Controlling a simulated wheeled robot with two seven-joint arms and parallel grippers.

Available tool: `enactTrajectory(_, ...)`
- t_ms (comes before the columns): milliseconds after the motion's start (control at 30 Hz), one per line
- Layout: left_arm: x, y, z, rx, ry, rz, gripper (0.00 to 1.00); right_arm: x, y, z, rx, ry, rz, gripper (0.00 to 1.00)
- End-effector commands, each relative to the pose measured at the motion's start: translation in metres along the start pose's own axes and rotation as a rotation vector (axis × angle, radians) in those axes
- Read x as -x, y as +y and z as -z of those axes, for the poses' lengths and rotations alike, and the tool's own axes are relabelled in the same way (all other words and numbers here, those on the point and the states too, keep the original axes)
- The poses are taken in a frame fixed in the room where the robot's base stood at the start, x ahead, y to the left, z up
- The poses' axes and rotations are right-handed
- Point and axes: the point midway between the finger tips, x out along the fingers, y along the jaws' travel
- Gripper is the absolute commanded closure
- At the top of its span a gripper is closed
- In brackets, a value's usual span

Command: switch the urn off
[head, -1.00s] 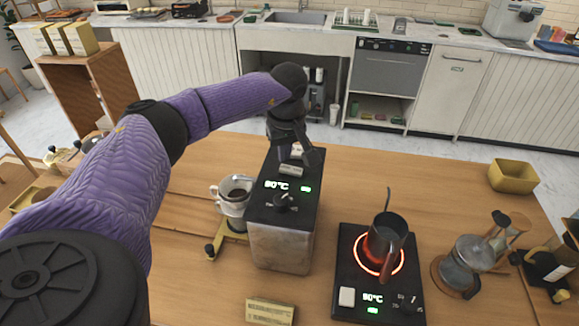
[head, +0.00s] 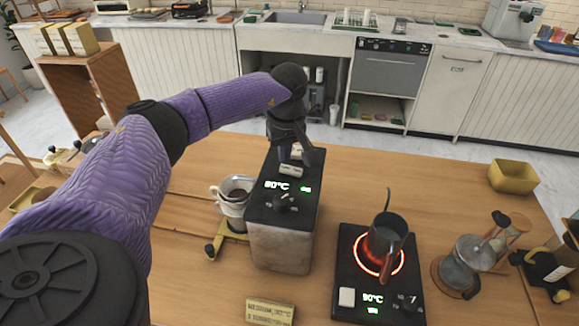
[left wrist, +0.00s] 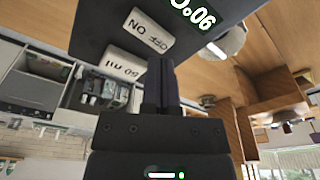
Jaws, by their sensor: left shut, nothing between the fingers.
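The urn (head: 280,245) is a metal box with a black top, standing on the wooden table in the middle of the head view. Its top shows a lit green 80°C readout and a knob (head: 284,202). A white rocker switch (head: 291,170) sits further back on the top; the left wrist view shows it marked ON and OFF (left wrist: 150,36). A white 60 ml button (left wrist: 122,66) is beside it. My left gripper (left wrist: 161,68) is shut and empty, its tips close to the switch and button; I cannot tell whether they touch.
A lit hot plate (head: 345,275) with a dark pot (head: 386,238) on its glowing ring stands right of the urn. A white cup and dripper (head: 234,203) stand close on the left. A small sign (head: 270,311) is in front. A glass press (head: 466,262) is further right.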

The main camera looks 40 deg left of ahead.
Motion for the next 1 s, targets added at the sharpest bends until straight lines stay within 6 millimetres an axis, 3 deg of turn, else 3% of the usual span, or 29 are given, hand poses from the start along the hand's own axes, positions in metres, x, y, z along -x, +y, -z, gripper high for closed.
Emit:
enactTrajectory(367,0.000,0.000,0.000,0.000,0.000,0.000,1.00,0.000,0.005,-0.001,0.003,-0.001,-0.008,0.41)
enactTrajectory(1000,-0.009,0.000,-0.001,0.000,0.000,0.000,1.00,-0.006,-0.005,0.000,-0.004,0.001,0.008,0.41)
